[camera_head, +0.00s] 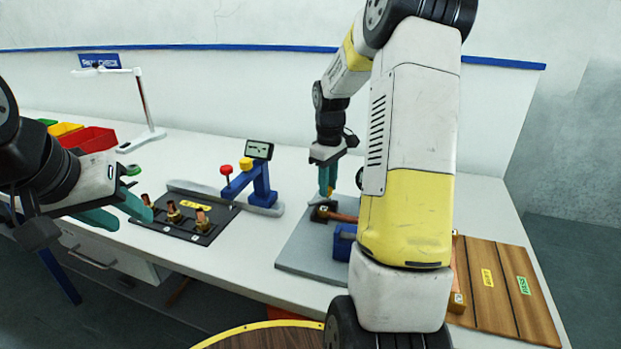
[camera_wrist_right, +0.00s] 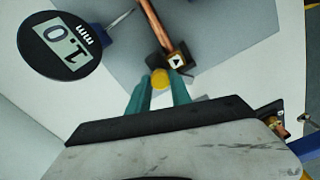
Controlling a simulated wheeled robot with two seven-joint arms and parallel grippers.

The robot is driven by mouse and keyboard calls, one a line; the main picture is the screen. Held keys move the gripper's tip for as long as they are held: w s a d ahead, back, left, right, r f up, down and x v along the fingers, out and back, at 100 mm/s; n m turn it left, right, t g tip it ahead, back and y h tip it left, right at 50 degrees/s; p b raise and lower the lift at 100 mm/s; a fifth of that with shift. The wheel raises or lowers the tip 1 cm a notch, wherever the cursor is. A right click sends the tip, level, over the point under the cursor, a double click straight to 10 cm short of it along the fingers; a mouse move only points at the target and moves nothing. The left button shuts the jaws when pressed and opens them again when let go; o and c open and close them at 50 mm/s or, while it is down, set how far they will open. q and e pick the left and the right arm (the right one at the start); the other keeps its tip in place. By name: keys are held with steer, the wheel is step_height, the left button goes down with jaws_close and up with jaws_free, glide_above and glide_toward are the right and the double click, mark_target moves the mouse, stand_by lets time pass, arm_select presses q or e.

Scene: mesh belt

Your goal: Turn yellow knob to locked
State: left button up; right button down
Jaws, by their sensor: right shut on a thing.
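The yellow knob (camera_wrist_right: 160,78) shows in the right wrist view between the green fingertips of my right gripper (camera_wrist_right: 158,90), beside a black block with a white arrow label (camera_wrist_right: 176,61). In the head view my right gripper (camera_head: 327,180) points down at this black block (camera_head: 324,212) on a grey plate, and the knob is hidden there. My right gripper is shut on the knob. I cannot read which way the knob is turned. My left gripper (camera_head: 118,212) is open and empty at the left, over the table's front edge.
A copper rod (camera_wrist_right: 152,25) runs from the black block. A blue gauge stand (camera_head: 262,185) with red and yellow caps stands left of the grey plate (camera_head: 298,255). A black tray (camera_head: 185,228) holds several copper fittings. A wooden board (camera_head: 500,300) lies at right.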

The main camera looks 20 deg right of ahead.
steer(key=n, duration=0.4)
steer(key=shift+r+n, duration=0.1)
steer(key=shift+n, duration=0.2)
steer(key=n, duration=0.4)
steer(key=shift+w, duration=0.1)
steer(key=shift+n, duration=0.4)
steer(key=c, duration=1.2)
jaws_free()
steer(key=shift+o, duration=0.2)
step_height(320, 180, up, 8)
steer(key=shift+f, duration=0.25)
steer(key=shift+r, duration=0.1)
